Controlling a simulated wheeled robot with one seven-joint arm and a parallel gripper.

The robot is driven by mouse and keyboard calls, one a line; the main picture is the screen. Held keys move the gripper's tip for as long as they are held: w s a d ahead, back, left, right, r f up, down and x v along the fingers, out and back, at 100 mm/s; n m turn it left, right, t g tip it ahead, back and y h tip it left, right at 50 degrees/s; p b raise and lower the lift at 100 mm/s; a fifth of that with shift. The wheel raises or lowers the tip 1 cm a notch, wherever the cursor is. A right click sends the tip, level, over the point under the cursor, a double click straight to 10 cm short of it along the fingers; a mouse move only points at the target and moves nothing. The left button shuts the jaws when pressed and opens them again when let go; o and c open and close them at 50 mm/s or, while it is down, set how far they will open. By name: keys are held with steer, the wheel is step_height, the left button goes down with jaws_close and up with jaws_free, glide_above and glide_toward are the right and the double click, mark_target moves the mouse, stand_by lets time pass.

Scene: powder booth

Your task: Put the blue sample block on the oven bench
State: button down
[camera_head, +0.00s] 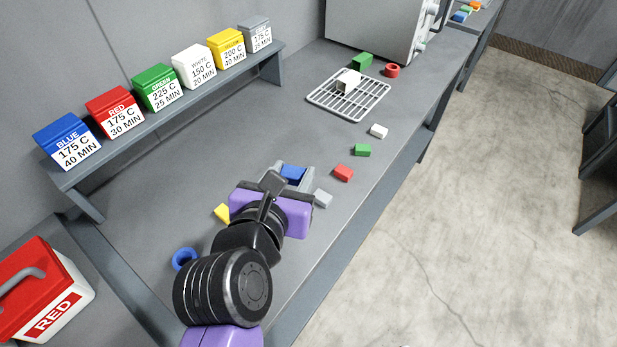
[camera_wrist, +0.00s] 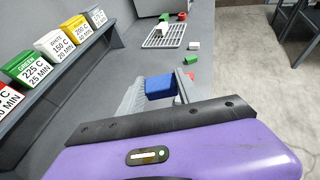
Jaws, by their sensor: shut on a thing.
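The blue sample block (camera_head: 293,174) is between the grey fingers of my gripper (camera_head: 294,178), low over the grey bench (camera_head: 150,218). In the wrist view the blue block (camera_wrist: 161,87) sits between the two fingers (camera_wrist: 160,92), which close on its sides. I cannot tell whether its underside touches the bench. The bench has a grey oven-like box (camera_head: 385,25) at its far end, with a wire rack (camera_head: 348,105) in front of it. A white block (camera_head: 349,80) stands on the rack.
Small blocks lie along the bench: red (camera_head: 344,173), green (camera_head: 362,150), white (camera_head: 379,131), grey (camera_head: 322,198) and yellow (camera_head: 221,212). A blue ring (camera_head: 184,259) lies near my arm. A shelf (camera_head: 180,110) with labelled colour boxes runs along the wall. Floor (camera_head: 480,200) is clear at right.

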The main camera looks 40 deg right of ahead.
step_height(320, 180, down, 19)
steer(key=shift+r+b, duration=0.1)
steer(key=shift+b, duration=0.7)
steer(key=shift+f, duration=0.25)
steer(key=c, duration=0.8)
jaws_free()
steer(key=shift+c, duration=0.2)
steer(key=shift+r, duration=0.15)
steer(key=b+v, duration=0.2)
steer(key=v, duration=0.8)
steer(key=shift+s+a+r+b, duration=0.1)
steer(key=shift+a+r+b, duration=0.05)
steer(key=shift+a+b, duration=0.2)
steer(key=shift+s+a+r, duration=0.35)
steer(key=shift+s+a, duration=0.05)
steer(key=shift+s, duration=0.05)
